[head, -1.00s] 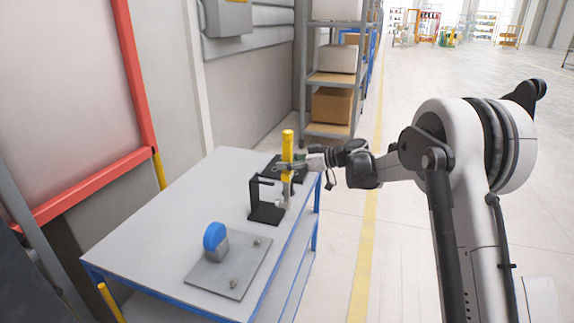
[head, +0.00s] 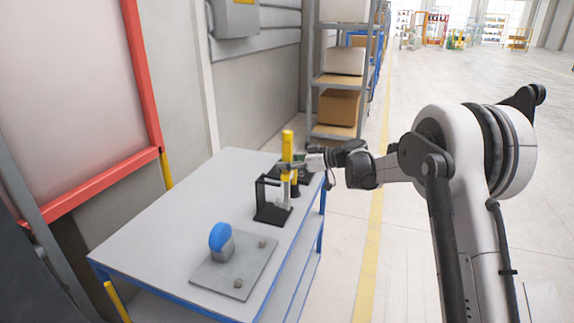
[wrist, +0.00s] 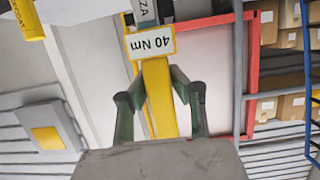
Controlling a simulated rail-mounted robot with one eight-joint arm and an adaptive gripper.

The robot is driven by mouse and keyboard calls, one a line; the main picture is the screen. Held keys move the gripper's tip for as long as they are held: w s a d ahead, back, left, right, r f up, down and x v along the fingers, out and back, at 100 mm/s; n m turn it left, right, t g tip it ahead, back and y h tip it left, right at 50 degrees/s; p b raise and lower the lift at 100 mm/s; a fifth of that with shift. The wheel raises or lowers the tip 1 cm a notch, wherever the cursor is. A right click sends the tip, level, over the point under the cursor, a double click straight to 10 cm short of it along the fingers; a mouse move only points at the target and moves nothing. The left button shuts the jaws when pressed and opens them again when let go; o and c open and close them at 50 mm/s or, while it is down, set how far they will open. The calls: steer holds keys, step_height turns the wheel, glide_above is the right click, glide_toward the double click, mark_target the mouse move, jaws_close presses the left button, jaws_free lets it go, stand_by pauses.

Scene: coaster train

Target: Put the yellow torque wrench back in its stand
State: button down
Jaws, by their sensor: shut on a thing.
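The yellow torque wrench (head: 287,146) is upright in the head view, with its yellow handle up and a grey metal shaft below. My gripper (head: 288,167) is shut on the handle from the right. In the wrist view the handle (wrist: 157,90) with a "40 Nm" label lies between the two fingers (wrist: 160,105). A black stand (head: 272,214) with a flat base and upright frame is on the table. The wrench's lower part overlaps the stand's frame in the head view; I cannot tell whether it touches or is seated.
The blue-edged grey table (head: 150,245) holds a grey plate (head: 225,276) with a blue-topped part (head: 220,238). Other dark items behind the wrench are partly hidden. A wall with a red frame (head: 100,185) is at left, and a shelf (head: 336,105) stands behind.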

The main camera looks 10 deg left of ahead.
steer(key=shift+w+a+b, duration=0.2)
steer(key=shift+w+a, duration=0.1)
steer(key=shift+a, duration=0.8)
steer(key=shift+w+a+b, duration=0.2)
steer(key=shift+w+a, duration=0.05)
steer(key=shift+a, duration=0.8)
stand_by(0.8)
steer(key=shift+f+b, duration=0.55)
steer(key=shift+f, duration=0.15)
stand_by(0.9)
steer(key=c, duration=1.5)
jaws_free()
steer(key=shift+f, duration=0.1)
steer(key=shift+c, duration=0.2)
